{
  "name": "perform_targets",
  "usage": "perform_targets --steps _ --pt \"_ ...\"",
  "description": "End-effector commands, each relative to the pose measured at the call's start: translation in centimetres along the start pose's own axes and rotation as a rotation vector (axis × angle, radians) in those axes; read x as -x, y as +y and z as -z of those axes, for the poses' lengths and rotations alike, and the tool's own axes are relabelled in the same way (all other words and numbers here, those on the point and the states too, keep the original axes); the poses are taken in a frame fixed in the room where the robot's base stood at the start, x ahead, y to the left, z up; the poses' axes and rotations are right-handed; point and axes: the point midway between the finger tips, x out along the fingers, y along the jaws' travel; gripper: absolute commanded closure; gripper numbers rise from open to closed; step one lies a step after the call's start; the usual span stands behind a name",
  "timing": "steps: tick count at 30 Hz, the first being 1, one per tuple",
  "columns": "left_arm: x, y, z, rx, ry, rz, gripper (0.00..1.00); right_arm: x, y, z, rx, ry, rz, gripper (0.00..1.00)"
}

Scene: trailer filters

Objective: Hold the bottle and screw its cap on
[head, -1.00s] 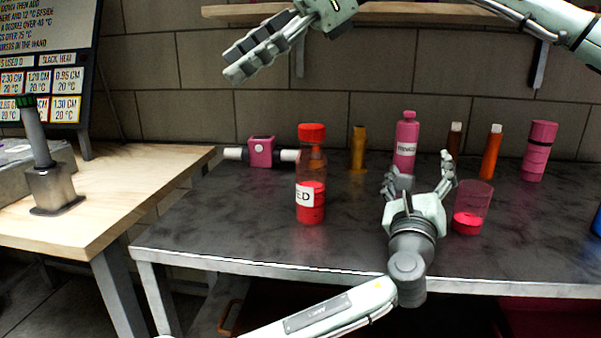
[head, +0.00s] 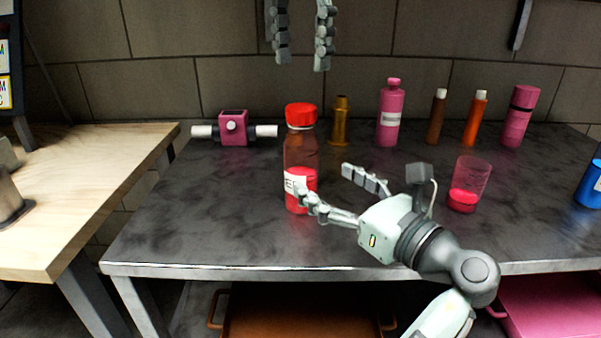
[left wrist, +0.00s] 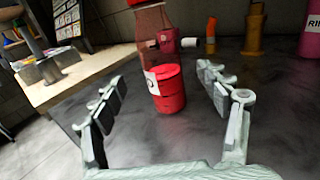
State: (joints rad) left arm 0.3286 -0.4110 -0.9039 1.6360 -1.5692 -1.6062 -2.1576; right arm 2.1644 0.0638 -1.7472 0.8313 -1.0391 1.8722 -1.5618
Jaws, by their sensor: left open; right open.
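The bottle (head: 300,160) stands upright on the dark table, clear reddish above with red contents and a white label. Its red cap (head: 300,115) sits on top; I cannot tell how tightly. My left gripper (head: 327,192) is open, pointing left at the bottle, with one finger in front of its lower part and the other to its right. In the left wrist view the bottle (left wrist: 168,88) stands ahead between the open fingers (left wrist: 160,97), nearer the far end, its top cut off. My right gripper (head: 301,62) is open and empty, hanging above and behind the bottle at the top edge.
A pink fitting with white ends (head: 233,128) lies behind left. A mustard bottle (head: 340,122), a pink bottle (head: 391,112) and several other bottles line the back. A clear cup with red liquid (head: 467,184) stands right of my left gripper. A wooden bench (head: 90,180) adjoins left.

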Motion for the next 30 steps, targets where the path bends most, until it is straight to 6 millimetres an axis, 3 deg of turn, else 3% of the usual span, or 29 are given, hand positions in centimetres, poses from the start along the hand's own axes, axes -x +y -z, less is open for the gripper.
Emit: perform_targets --steps 5,18,30 --pt "-1.2 0.0 0.0 0.000 0.000 0.000 0.25 0.0 0.0 0.0 -0.001 -0.002 0.001 0.42" --pt "-7.2 -0.1 -0.1 0.000 -0.003 0.003 0.25 0.0 0.0 0.0 -0.001 -0.003 0.002 0.42" --pt "-7.8 -0.1 0.0 0.001 -0.001 0.004 0.25 0.0 0.0 0.0 -0.001 -0.003 0.002 0.42"
